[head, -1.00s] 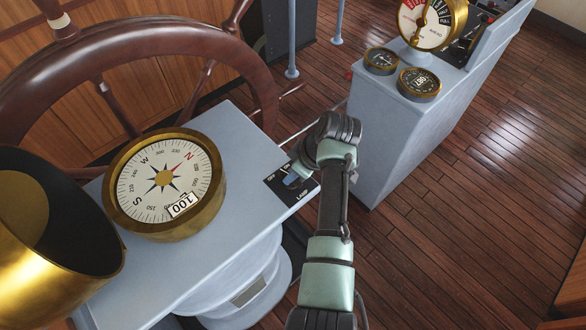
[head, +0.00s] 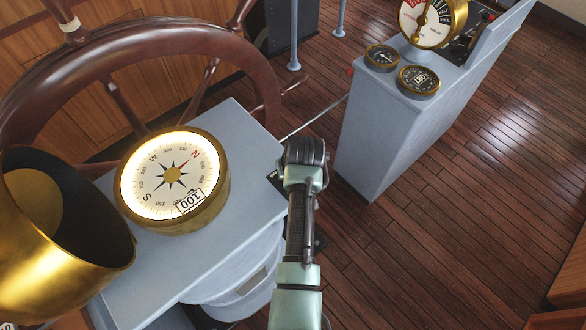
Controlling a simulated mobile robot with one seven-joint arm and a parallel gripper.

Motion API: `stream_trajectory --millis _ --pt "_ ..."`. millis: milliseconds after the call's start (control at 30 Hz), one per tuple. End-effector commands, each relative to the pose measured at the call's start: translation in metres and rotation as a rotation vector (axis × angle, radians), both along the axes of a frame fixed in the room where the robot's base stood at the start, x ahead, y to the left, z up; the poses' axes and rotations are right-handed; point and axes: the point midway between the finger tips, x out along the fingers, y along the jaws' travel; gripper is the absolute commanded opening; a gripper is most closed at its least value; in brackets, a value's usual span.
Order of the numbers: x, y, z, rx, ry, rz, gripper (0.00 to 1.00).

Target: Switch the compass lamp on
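The compass (head: 172,175) is a round brass case with a white card, set on the grey binnacle top. Its dial glows bright around the rim, so the lamp is lit. The dark lamp switch plate (head: 275,179) is at the right edge of the binnacle top. Only a small corner of it shows, and its switch is hidden by my arm. The wrist end of my arm (head: 305,152) is over that edge, right of the compass. My gripper's fingers are hidden beneath the wrist, so I cannot tell whether they are open or touch anything.
A large wooden steering wheel (head: 205,45) stands behind the compass. An open brass hood (head: 60,265) is at the left. A grey console (head: 385,130) with gauges and a brass telegraph (head: 432,20) stands at the upper right. The plank floor (head: 470,220) at right is clear.

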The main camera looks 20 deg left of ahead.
Motion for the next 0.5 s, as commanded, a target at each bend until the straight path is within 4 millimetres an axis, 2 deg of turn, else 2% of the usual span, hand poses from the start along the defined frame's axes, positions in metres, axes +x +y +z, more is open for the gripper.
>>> stream_trajectory --millis 500 --pt "0.0004 0.0002 0.0007 0.000 -0.001 -0.048 0.00"
